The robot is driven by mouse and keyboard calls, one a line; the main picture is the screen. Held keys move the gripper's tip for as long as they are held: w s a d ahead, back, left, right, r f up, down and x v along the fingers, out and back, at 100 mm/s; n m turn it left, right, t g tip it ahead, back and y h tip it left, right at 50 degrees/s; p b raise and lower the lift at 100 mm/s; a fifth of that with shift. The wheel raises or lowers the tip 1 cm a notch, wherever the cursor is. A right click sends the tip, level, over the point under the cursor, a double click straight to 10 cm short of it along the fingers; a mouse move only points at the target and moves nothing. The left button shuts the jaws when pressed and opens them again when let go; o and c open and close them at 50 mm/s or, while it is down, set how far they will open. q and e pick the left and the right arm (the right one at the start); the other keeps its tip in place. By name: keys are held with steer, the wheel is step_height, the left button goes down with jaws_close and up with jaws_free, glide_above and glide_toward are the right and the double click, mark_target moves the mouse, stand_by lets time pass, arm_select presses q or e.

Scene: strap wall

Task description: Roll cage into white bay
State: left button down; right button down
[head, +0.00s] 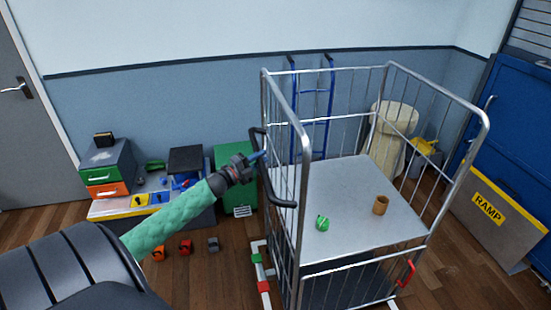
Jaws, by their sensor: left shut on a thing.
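The roll cage (350,192) stands upright in the middle right of the head view, a silver wire frame with a grey shelf. A black handle (278,196) is on its left side. My left gripper (257,156) is at the upper part of this handle and shut on it. A white strip (258,256) with green and red parts shows on the floor at the cage's lower left; I cannot tell whether it marks the white bay. The cage's wheels are hidden. My right gripper is out of view.
On the shelf lie a green object (322,223) and a brown cup (380,205). Behind stand a blue hand truck (313,110) and a cream bin (392,130). A RAMP board (495,215) leans at right. Drawers (106,172) and small blocks (186,247) are at left.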

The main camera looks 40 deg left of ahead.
arm_select(q)
steer(key=shift+s+a+f, duration=0.1)
steer(key=shift+s+a, duration=0.55)
steer(key=shift+s, duration=0.2)
steer(key=c, duration=1.5)
jaws_free()
steer(key=shift+a, duration=0.1)
steer(key=shift+o, duration=1.3)
steer(key=shift+s+a, duration=0.1)
steer(key=shift+s, duration=0.1)
